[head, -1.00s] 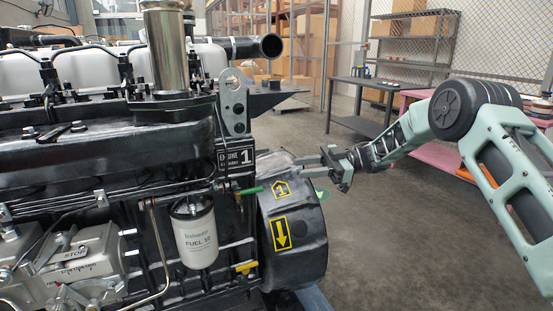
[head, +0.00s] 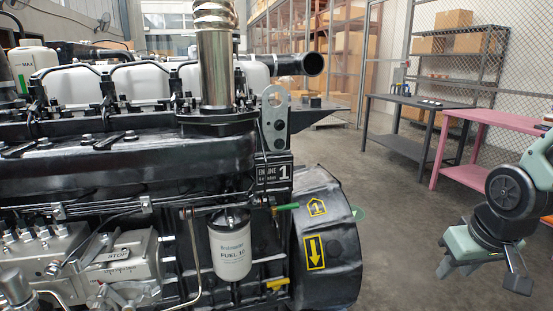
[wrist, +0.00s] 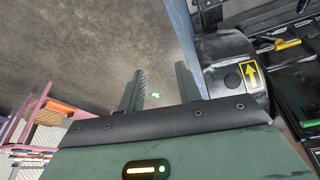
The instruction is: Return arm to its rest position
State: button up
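My gripper (wrist: 160,84) shows in the wrist view with its two dark fingers apart and nothing between them; bare floor lies beyond. The black diesel engine (head: 120,165) labelled 1 fills the left and middle. Its round end housing (head: 335,240), with a yellow arrow, also shows at the right of the wrist view (wrist: 228,60). A white fuel filter (head: 231,245) hangs on the engine's side.
A dark table (head: 400,101) and a pink table (head: 465,172) stand behind, at the right. The floor (head: 400,200) between engine and arm is clear, with a small green mark (head: 358,213).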

jog(key=s+a+r+n+g+p, duration=0.2)
jog(key=s+a+r+p, duration=0.3)
jog(key=s+a, duration=0.3)
jog(key=s+a+r+n+g+p, duration=0.2)
jog(key=s+a+r+n+p, duration=0.3)
jog(key=s+a+r, duration=0.2)
jog(key=s+a, duration=0.2)
jog(key=a, duration=0.1)
jog(key=shift+s+a+y, duration=0.3)
jog(key=shift+a+y, duration=0.1)
